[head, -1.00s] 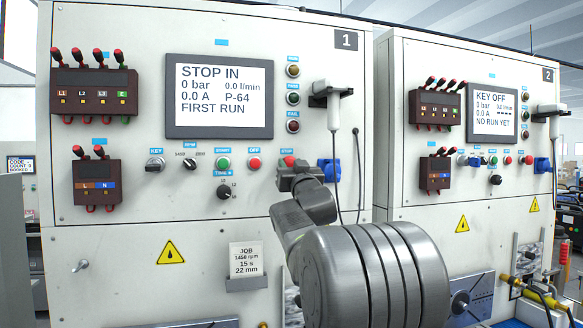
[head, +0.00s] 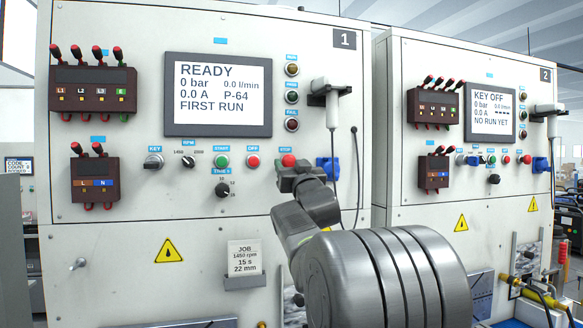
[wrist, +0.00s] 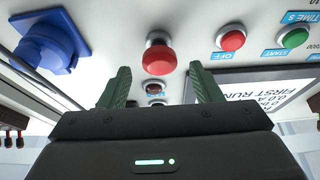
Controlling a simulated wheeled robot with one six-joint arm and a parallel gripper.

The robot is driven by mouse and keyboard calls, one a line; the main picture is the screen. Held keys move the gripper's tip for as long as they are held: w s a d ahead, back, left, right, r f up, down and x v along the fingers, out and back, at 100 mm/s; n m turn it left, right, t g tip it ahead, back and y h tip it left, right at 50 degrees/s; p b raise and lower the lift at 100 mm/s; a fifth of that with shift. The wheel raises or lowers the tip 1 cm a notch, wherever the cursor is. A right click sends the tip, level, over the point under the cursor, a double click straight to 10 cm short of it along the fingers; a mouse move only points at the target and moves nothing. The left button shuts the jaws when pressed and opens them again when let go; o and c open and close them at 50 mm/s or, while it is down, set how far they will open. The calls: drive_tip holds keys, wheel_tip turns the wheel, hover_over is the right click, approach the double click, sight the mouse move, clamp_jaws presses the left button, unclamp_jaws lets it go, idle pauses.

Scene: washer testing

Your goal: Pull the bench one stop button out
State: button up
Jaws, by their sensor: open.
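The bench one stop button is a red mushroom head at the right end of the row on bench 1; in the head view the stop button (head: 288,161) shows just above my gripper (head: 297,181). In the wrist view the stop button (wrist: 159,57) stands out on its metal collar, ahead of and between the two green fingers of my gripper (wrist: 160,88). The fingers are apart and the jaws hold nothing. The bench 1 screen (head: 218,95) reads READY, 0 bar, FIRST RUN.
A red OFF button (head: 253,161) and a green START button (head: 222,161) sit left of the stop button. A blue socket (head: 327,170) is close on the right. A white holder with a hanging cable (head: 331,103) is above right. Bench 2 (head: 465,130) stands to the right.

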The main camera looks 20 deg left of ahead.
drive_tip(key=b+v, duration=0.3)
drive_tip(key=v, duration=0.9)
drive_tip(key=shift+s+d+f+b, duration=0.2)
drive_tip(key=shift+f+b, duration=0.05)
drive_tip(key=shift+b, duration=0.15)
drive_tip(key=p+x, duration=0.4)
drive_tip(key=x, duration=1)
drive_tip(key=shift+s+r+p, duration=0.15)
drive_tip(key=shift+r+p, duration=0.05)
drive_tip(key=shift+p, duration=0.2)
drive_tip(key=shift+w+a+p, duration=0.3)
drive_tip(key=shift+w+p, duration=0.05)
drive_tip(key=shift+w, duration=0.1)
drive_tip(key=shift+f, duration=0.1)
